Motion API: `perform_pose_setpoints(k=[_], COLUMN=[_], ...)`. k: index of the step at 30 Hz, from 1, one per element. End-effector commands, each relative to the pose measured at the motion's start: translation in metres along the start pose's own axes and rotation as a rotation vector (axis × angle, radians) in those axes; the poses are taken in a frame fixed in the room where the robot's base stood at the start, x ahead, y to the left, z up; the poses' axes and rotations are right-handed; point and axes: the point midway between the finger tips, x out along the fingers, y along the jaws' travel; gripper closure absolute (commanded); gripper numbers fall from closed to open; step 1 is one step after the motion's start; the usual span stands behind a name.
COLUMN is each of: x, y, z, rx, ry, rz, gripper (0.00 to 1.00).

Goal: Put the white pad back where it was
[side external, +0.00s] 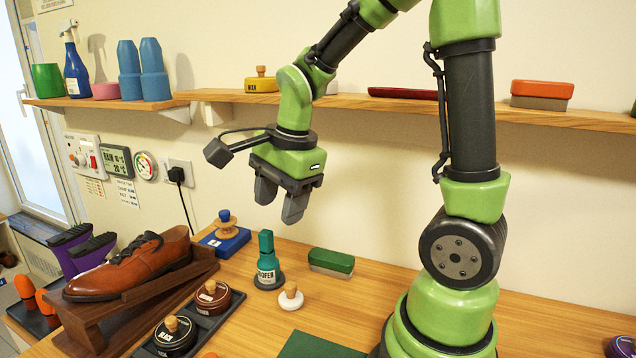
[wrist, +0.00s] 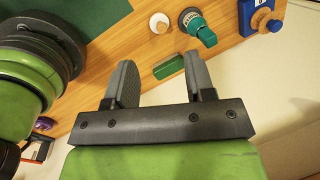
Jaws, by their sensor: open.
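The white pad (side external: 290,297), a small round pad with a wooden knob, lies on the wooden table in front of the green bottle. It also shows in the wrist view (wrist: 158,22), near the top edge. My gripper (side external: 280,200) is open and empty, well above the table and pointing down. In the wrist view my gripper (wrist: 158,62) has its two fingers spread, with bare table and a green block between and beyond them. The pad is apart from the fingers.
The green bottle (side external: 268,262) and green block (side external: 331,262) stand near the pad. A green mat (side external: 318,346) lies in front. A shelf (side external: 390,108) runs behind.

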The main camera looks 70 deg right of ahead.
Motion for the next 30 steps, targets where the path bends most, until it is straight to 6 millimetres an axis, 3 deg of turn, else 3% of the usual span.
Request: perform_pose_setpoints(k=[1, 6, 12, 18, 30], x=[-0.021, -0.068, -0.095, -0.100, -0.101], y=[0.008, 0.046, 0.085, 0.098, 0.098], z=[0.010, 0.034, 0.046, 0.049, 0.049], rx=[-0.169, -0.769, -1.278, -1.464, -1.470], ry=[-0.019, -0.040, 0.001, 0.032, 0.034], rz=[-0.060, -0.240, -0.414, -0.477, -0.478], gripper=[0.50, 0.50, 0.50, 0.50, 0.50])
